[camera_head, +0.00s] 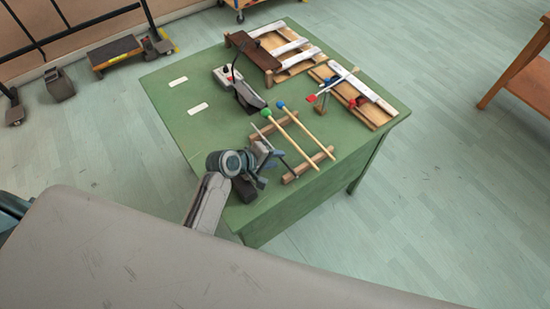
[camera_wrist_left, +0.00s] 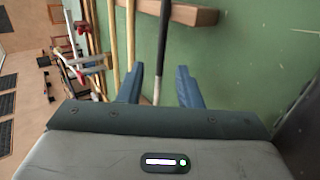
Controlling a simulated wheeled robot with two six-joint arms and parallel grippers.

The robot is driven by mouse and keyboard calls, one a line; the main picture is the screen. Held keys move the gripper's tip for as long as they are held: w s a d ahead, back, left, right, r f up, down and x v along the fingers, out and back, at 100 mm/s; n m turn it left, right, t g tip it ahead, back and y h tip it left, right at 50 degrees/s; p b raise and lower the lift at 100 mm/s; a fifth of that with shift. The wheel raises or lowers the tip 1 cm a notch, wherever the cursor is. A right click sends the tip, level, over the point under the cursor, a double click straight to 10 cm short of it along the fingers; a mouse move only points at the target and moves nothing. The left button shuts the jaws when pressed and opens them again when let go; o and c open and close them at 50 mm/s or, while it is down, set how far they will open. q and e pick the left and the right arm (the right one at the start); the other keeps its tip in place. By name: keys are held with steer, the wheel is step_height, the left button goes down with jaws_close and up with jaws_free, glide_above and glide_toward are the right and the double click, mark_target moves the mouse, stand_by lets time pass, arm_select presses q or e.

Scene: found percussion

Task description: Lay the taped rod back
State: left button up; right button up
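A thin dark grey rod (camera_wrist_left: 162,50) runs between the two blue fingers of my left gripper (camera_wrist_left: 159,88) in the left wrist view. Gaps show on both sides of the rod, so the gripper is open around it, not closed on it. In the head view my left gripper (camera_head: 270,152) is low at the near side of a wooden rack (camera_head: 308,165). The rod crosses the rack's wooden bar (camera_wrist_left: 190,14) in the wrist view; whether it touches the bar is unclear. My right gripper is not in view.
A green-headed mallet (camera_head: 290,135) and a blue-headed mallet (camera_head: 305,128) lie across the rack beside the rod.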

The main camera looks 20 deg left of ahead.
arm_select(q)
steer(key=b+v, duration=0.1)
steer(key=v, duration=0.9)
steer(key=shift+s, duration=0.1)
